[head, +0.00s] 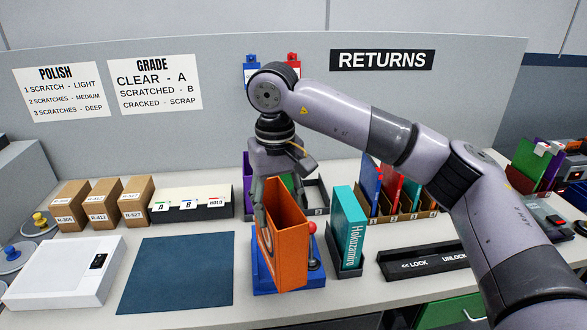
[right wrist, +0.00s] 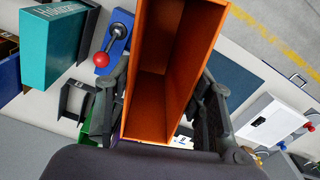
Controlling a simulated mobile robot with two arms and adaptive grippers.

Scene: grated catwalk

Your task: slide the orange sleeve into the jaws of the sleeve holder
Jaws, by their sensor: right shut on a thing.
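The orange sleeve (head: 289,250) is an open, hollow box with a round mark on its side. My right gripper (head: 262,208) is shut on it, with the fingers at its left side in the head view. In the right wrist view the sleeve (right wrist: 165,75) opens toward the camera between the fingers (right wrist: 163,108). The blue sleeve holder (head: 316,279), with a red ball lever, is behind and below the sleeve. It also shows beside the sleeve in the wrist view (right wrist: 118,38). The sleeve hides its jaws, and I cannot tell whether the two touch. My left gripper is out of view.
A teal Hokuzamiro box (head: 349,229) stands in a dark stand close to the right. A blue mat (head: 178,274) lies bare on the left, beside a white case (head: 65,271). Behind are a divider tray (head: 191,203) and colored cases (head: 389,190).

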